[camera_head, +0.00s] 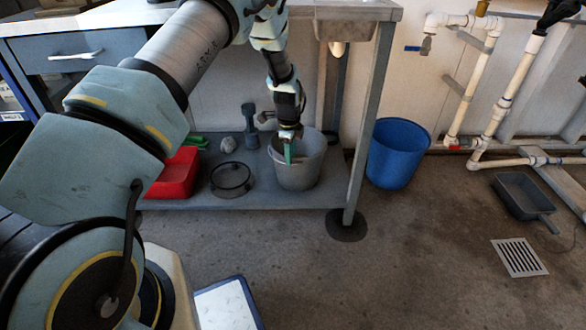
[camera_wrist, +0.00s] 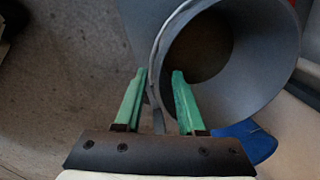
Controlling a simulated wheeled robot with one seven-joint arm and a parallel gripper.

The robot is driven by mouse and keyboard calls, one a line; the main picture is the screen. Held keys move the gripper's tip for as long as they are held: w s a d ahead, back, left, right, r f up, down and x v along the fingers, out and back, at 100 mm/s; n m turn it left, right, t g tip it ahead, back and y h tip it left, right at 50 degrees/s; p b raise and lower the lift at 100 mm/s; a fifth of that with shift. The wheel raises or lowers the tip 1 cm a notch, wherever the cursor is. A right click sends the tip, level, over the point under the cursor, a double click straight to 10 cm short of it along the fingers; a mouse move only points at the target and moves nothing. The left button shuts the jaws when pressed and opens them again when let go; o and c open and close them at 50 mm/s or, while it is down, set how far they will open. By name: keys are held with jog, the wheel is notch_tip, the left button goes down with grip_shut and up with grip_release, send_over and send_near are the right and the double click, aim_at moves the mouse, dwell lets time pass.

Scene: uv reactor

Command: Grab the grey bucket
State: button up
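The grey bucket (camera_head: 308,174) stands upright on the lower shelf of the workbench. In the wrist view the bucket (camera_wrist: 262,75) fills the upper right, its round mouth facing the camera. My gripper (camera_head: 289,158) points down at the bucket's rim. In the wrist view my gripper (camera_wrist: 159,74) is open, with a gap between its green fingers. The left finger lies outside the bucket and the right finger overlaps its mouth, so the rim runs between them. I cannot tell whether either finger touches the wall.
A blue bucket (camera_head: 398,155) stands on the floor right of the bench leg (camera_head: 367,120). A red bin (camera_head: 173,178) and a round black item (camera_head: 231,179) sit on the shelf (camera_head: 245,202) left of the grey bucket. The bench top is above. A dark dustpan (camera_head: 522,194) lies farther right.

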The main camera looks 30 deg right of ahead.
aim_at(292, 174)
jog(key=f+b, duration=0.1)
jog(key=f, duration=0.2)
jog(key=f+b, duration=0.1)
jog(key=f, duration=0.2)
jog(key=w+f+b, duration=0.1)
jog(key=f, duration=0.2)
jog(key=shift+d+f, duration=0.1)
jog(key=shift+d, duration=0.3)
jog(key=shift+c, duration=0.3)
grip_shut()
dwell(0.5)
jog(key=shift+d, duration=0.1)
